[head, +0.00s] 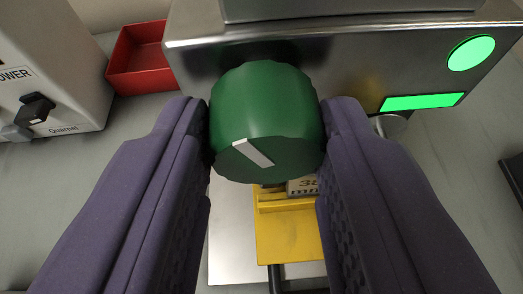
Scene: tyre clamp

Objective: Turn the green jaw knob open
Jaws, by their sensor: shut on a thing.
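The green jaw knob (265,115) sticks out from the front of a grey metal housing (350,60) in the head view. A white pointer mark on its face slants from upper left to lower right. My gripper (266,135) has its two purple fingers on either side of the knob, shut on it. The fingers hide the knob's left and right sides.
A yellow part (285,230) with a partly hidden label lies below the knob on a pale plate (232,240). A red tray (140,60) and a white box marked POWER (50,60) stand at the left. The housing has a lit green round light (471,53) and a green bar (422,102) at the right.

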